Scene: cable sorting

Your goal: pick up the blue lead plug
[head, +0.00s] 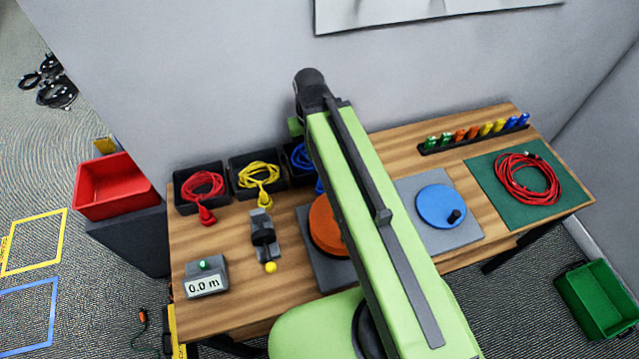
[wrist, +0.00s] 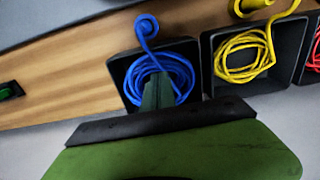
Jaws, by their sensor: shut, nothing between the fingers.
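The blue lead (wrist: 140,70) lies coiled in a black bin (wrist: 190,52) in the wrist view. Its blue plug (wrist: 147,25) lies on the wooden table just outside the bin, at the top of the picture. My gripper (wrist: 160,78) is shut and empty, its fingers in front of the coil and apart from the plug. Whether the fingers touch the coil I cannot tell. In the head view my green arm hides most of the blue lead (head: 298,156), and a small blue piece, perhaps the plug (head: 319,187), shows beside the arm. My gripper is hidden there.
The yellow lead's bin (head: 240,181) and red lead's bin (head: 186,200) stand left of the blue one. A grey clamp-like device (head: 262,232), an orange disc (head: 325,222) and a blue disc (head: 438,204) stand in front. The wall (head: 220,80) is close behind.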

